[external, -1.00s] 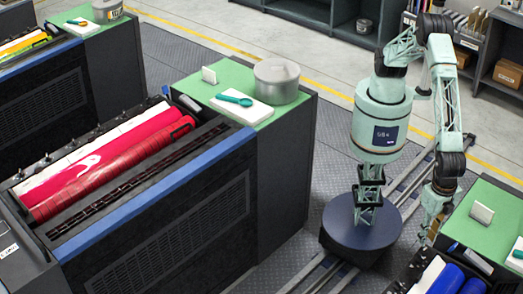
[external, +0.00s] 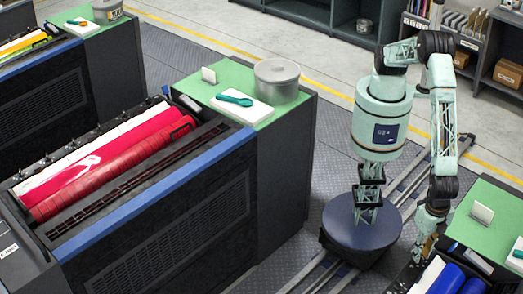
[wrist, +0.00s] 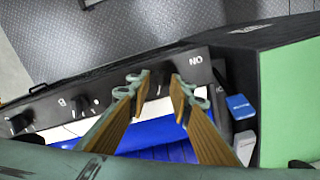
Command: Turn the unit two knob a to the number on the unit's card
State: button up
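A dark panel (wrist: 225,58) with black knobs crosses the wrist view along the unit's edge. One knob (wrist: 20,122) is at the far left and another (wrist: 84,106) left of my fingers. My gripper (wrist: 160,82) is open, its two tan-padded fingers apart over the panel. A dark knob seems to lie between the fingertips, largely hidden; contact cannot be told. In the external view my gripper (external: 424,246) is low at the right unit. A small pale card (external: 482,213) stands on that unit's green top; its number cannot be read.
Blue rollers (wrist: 160,135) lie below the panel in the wrist view. A blue block (wrist: 240,107) sits by the green top (wrist: 292,100). Another unit with red rollers (external: 115,165) fills the left of the external view. Floor beyond the panel is clear.

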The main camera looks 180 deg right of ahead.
jog(key=shift+c, duration=0.7)
grip_shut()
jog(key=shift+m+b, duration=0.4)
jog(key=m+b, duration=0.2)
jog(key=m, duration=0.1)
jog(key=shift+f+m+b, duration=0.1)
jog(key=shift+m+b, duration=0.2)
jog(key=shift+b, duration=0.1)
jog(key=shift+m+b, duration=1.25)
jog(key=shift+m, duration=1.55)
jog(key=shift+o, duration=0.7)
grip_release()
